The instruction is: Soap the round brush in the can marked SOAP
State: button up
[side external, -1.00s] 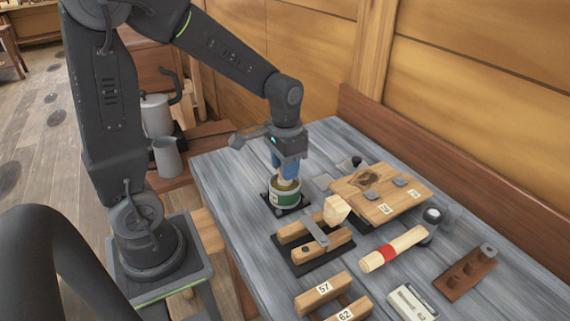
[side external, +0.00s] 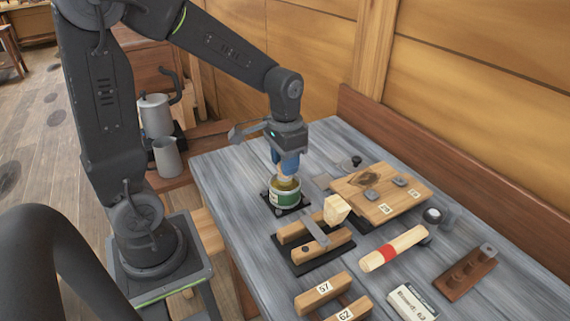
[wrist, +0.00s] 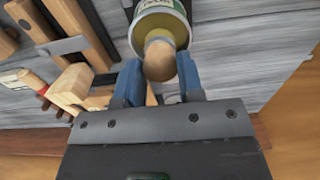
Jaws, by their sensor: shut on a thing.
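A green and cream can (side external: 285,193) stands on a dark square base near the table's left edge; its label is too small to read surely in the side view. My gripper (side external: 287,165) is above the can, pointing down. In the wrist view, my gripper (wrist: 157,88) has its blue fingers shut on a round wooden handle (wrist: 160,60), taken to be the round brush. The handle's far end reaches into the mouth of the can (wrist: 160,15). The bristles are hidden inside or behind the can's rim.
A wooden mallet (side external: 336,210) and a dark rack with wooden blocks (side external: 312,245) stand close to the can. A board with number tags (side external: 380,190) lies behind. A red-banded roller (side external: 392,248) lies to the right. Numbered blocks (side external: 318,296) are at the front.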

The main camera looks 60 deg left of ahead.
jog(key=shift+r, duration=2.9)
jog(key=shift+w, duration=0.1)
